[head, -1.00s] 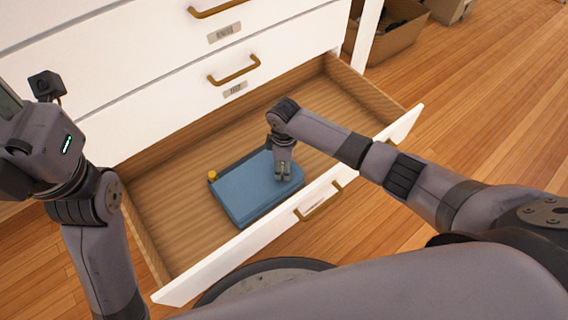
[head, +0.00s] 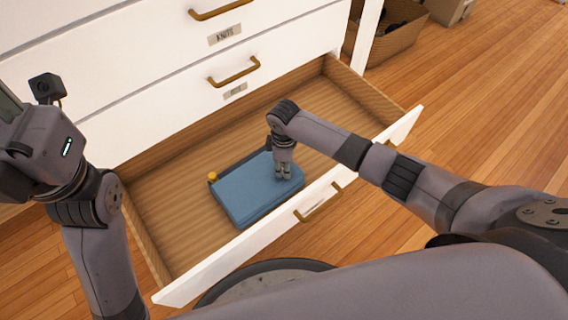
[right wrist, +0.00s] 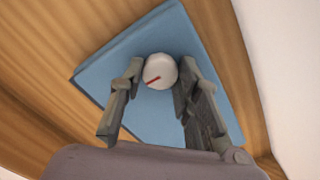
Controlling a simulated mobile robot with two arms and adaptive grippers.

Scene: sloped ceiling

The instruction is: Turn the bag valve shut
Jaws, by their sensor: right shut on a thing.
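A flat blue bag (head: 250,195) lies in the open drawer. In the right wrist view the blue bag (right wrist: 110,62) carries a round white valve (right wrist: 160,68) with a red line running slantwise across it. My right gripper (head: 283,176) reaches down onto the bag; in the right wrist view its fingers (right wrist: 157,84) are shut on the valve, one on each side. In the head view the gripper hides the valve.
The drawer (head: 160,215) has wooden walls and a white front (head: 270,235) with a brass handle (head: 318,203). Closed white drawers (head: 150,60) stand behind. A brown basket (head: 385,40) is on the floor at the back right.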

